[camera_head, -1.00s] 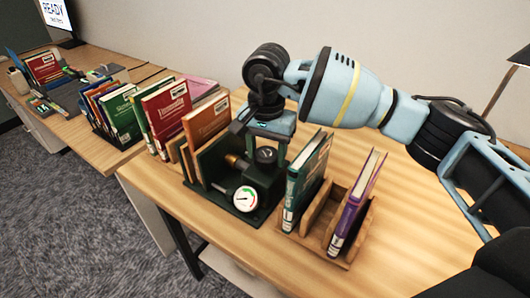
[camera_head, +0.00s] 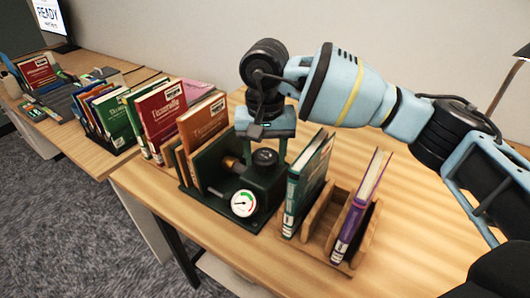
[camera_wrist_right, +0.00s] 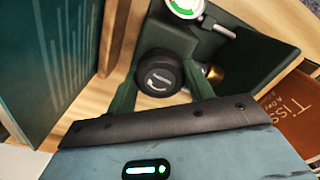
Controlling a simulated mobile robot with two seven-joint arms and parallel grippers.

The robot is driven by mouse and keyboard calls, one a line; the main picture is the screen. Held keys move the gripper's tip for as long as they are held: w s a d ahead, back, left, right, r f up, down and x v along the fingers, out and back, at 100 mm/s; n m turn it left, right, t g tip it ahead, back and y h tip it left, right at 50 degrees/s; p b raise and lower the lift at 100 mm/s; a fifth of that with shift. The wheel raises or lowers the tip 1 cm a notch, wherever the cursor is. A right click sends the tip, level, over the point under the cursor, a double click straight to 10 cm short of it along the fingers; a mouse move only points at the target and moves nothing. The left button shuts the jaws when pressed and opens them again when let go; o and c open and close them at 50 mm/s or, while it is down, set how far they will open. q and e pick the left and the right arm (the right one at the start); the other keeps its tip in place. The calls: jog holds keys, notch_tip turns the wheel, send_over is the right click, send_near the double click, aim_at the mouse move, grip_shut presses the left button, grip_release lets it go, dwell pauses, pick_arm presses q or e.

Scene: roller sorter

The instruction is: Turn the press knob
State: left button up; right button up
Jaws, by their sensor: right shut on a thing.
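The press (camera_head: 262,185) is a dark green unit on the wooden table, with a black round knob (camera_head: 265,157) on top and a white gauge (camera_head: 243,203) in front. My right gripper (camera_head: 263,153) points down over the press, its fingers on both sides of the knob. In the right wrist view, the knob (camera_wrist_right: 160,73) with a pale curved mark sits between the two green fingers of the gripper (camera_wrist_right: 162,80), which is shut on it. The gauge (camera_wrist_right: 185,5) is partly cut off there. My left gripper is not in view.
A teal book (camera_head: 307,185) and a purple book (camera_head: 360,208) stand in a wooden rack (camera_head: 325,222) right of the press. An orange book (camera_head: 204,125) stands left of it. More books and a screen (camera_head: 48,14) are farther left. The table right of the rack is clear.

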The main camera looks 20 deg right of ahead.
aim_at(265, 155)
jog(key=o, duration=1)
jog(key=shift+c, duration=0.2)
jog(key=shift+r, duration=0.1)
notch_tip(265, 155, up, 6)
jog(key=shift+r, duration=0.85)
jog(key=shift+f, duration=0.1)
